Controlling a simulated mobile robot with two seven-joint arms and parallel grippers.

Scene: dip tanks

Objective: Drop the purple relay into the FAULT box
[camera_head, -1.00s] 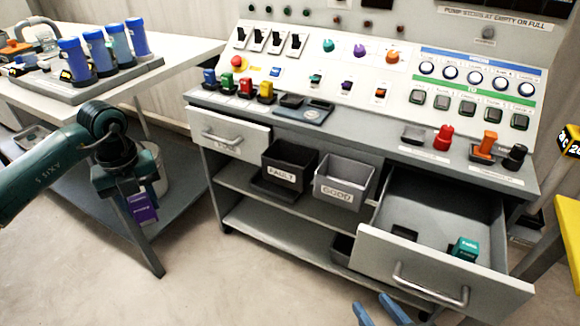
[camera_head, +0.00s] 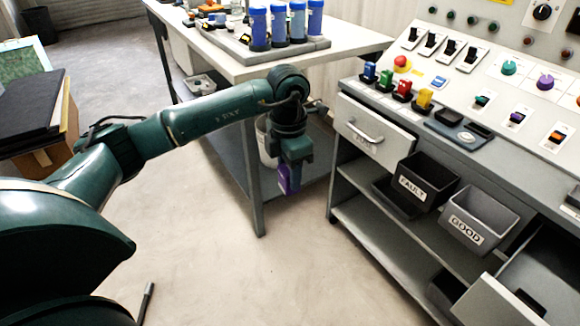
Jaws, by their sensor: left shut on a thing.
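The purple relay (camera_head: 286,182) hangs below my left gripper (camera_head: 291,172), which is shut on it. The gripper mostly hides the relay; only its lower left part shows. They are in front of the white table's leg, left of the console. The black FAULT box (camera_head: 418,183) sits on the console's shelf, to the right of my left gripper and apart from it. Its top is open. My right gripper is not in view.
The grey GOOD box (camera_head: 478,219) stands right of the FAULT box. Bare floor (camera_head: 260,275) lies in front.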

